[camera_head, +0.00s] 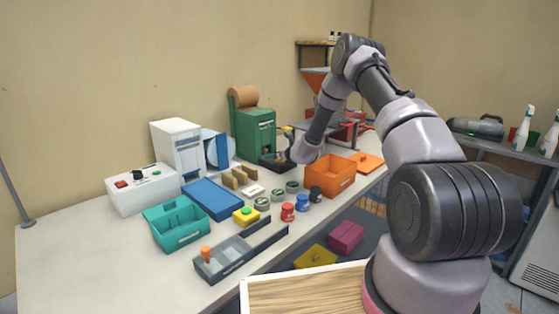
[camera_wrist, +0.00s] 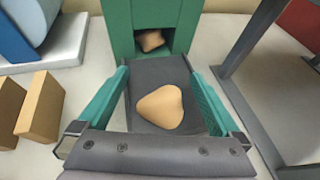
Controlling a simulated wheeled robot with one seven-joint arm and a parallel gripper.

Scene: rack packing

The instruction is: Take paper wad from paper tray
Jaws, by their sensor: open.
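A tan, crumpled paper wad (camera_wrist: 160,107) lies on the dark grey paper tray (camera_wrist: 143,76) in the wrist view. A second tan wad (camera_wrist: 150,40) sits in the opening of the green dispenser (camera_wrist: 189,22) behind the tray. My gripper (camera_wrist: 160,74) is open, with one teal-padded finger on each side of the tray and the near wad between them. I see no clear contact with the wad.
Tan blocks (camera_wrist: 40,105) stand left of my gripper, and a grey metal frame (camera_wrist: 262,80) stands close on the right. In the head view an orange bin (camera_head: 330,178) is right of the tray. Jars, a blue tray (camera_head: 212,199) and a teal bin (camera_head: 178,225) lie nearer.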

